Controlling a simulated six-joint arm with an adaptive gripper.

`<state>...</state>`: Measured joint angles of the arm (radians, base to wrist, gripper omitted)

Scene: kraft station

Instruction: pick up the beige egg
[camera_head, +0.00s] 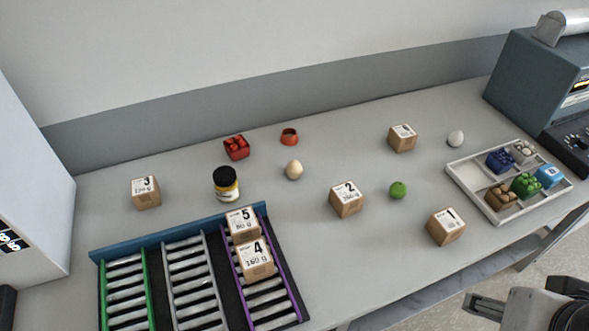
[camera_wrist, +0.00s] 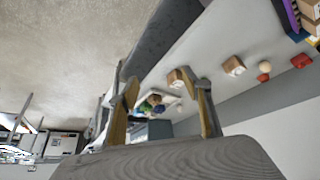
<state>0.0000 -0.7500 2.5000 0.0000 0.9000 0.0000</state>
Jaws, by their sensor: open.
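In the wrist view a small pale round thing (camera_wrist: 264,67), which looks like the beige egg, shows at the upper right beside red things. My gripper (camera_head: 522,296) is at the lower right of the head view, beyond the table's front edge and far from the egg. In the wrist view my gripper (camera_wrist: 162,78) has its two fingers wide apart, with nothing held between them.
Near the egg are a red cup-like piece (camera_head: 289,137), a red brick (camera_head: 236,148), the jar (camera_head: 226,184) and box 2 (camera_head: 346,198). A green ball (camera_head: 398,190), box 1 (camera_head: 446,226), a white egg (camera_head: 456,138) and a divided tray (camera_head: 484,205) stand to the right. Roller lanes (camera_head: 166,240) lie front left.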

